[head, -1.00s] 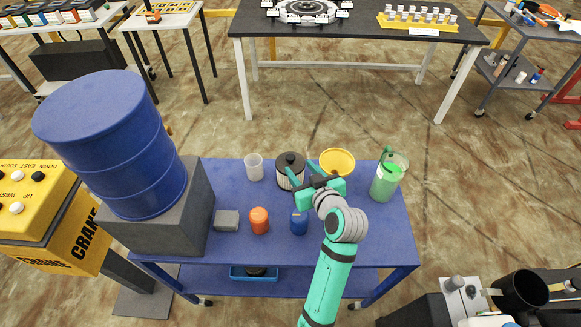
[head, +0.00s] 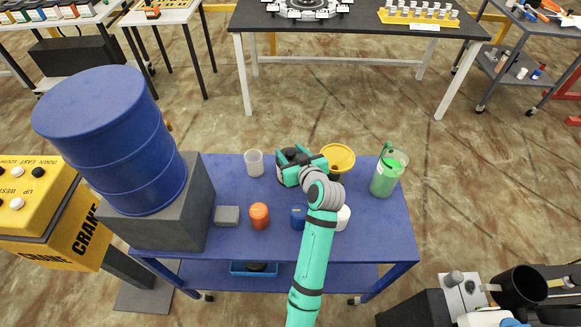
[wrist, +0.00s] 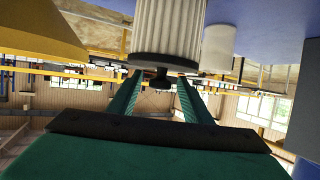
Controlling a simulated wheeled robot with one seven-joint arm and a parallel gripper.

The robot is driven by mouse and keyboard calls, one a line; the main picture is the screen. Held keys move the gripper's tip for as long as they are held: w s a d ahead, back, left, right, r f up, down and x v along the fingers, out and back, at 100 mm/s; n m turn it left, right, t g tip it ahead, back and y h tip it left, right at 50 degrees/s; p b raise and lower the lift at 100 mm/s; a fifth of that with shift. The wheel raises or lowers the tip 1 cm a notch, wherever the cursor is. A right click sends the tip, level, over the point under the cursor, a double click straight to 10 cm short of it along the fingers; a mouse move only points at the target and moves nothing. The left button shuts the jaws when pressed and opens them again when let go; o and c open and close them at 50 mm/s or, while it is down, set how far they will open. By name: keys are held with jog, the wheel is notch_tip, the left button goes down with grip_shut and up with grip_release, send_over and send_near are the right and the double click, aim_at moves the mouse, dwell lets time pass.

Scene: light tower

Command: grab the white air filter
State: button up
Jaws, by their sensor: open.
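The white air filter (wrist: 167,28) shows in the wrist view as a pleated white cylinder with a dark cap and a small knob, and it looks upside down there. My gripper (wrist: 156,84) is open, its two teal fingers apart on either side of the knob and close to the cap. Whether the fingers touch the cap cannot be told. In the head view my gripper (head: 288,163) is over the filter's place on the blue table and hides most of it.
An orange jar (head: 259,215), blue container (head: 298,217), white object (head: 343,217) and grey block (head: 227,215) stand nearer. A green-filled jug (head: 386,178) is far right.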

jog(key=shift+c, duration=0.3)
grip_shut()
jog(key=shift+r, duration=0.15)
